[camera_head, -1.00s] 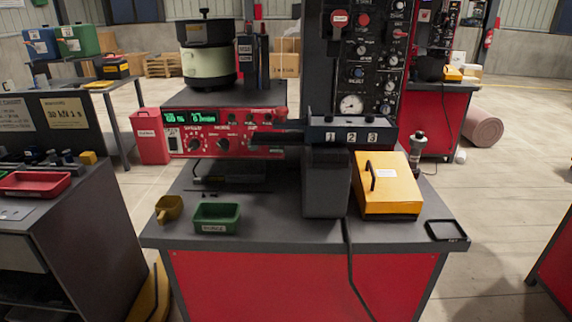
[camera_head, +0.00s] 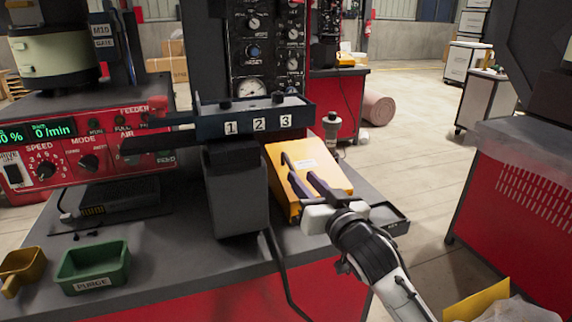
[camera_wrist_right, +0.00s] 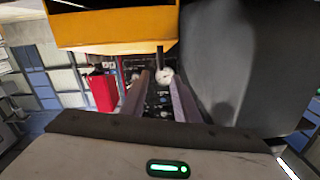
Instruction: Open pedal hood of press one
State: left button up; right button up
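The pedal hood is a yellow box (camera_head: 277,153) with a pale label and a dark handle (camera_head: 285,162) on top. It sits at the right end of the bench, beside the dark grey feeder block, and looks shut. My right gripper (camera_head: 304,175) is over the front of the hood, close to the handle. Its two fingers are apart. In the right wrist view the hood (camera_wrist_right: 115,28) fills the top, and a thin dark bar stands between the open fingers (camera_wrist_right: 160,82); contact cannot be told. My left gripper is not in view.
The grey block (camera_head: 238,205) with the 1-2-3 panel (camera_head: 255,118) stands left of the hood. A black tray (camera_head: 393,222) lies beside my right wrist. A green bin (camera_head: 93,265) and a yellow scoop (camera_head: 22,268) are at the left. A black cable hangs over the front edge.

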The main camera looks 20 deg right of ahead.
aim_at(293, 168)
jog(key=w, duration=0.6)
jog(key=w+a, duration=0.1)
jog(key=w, duration=0.2)
jog(key=shift+d, duration=0.1)
grip_shut()
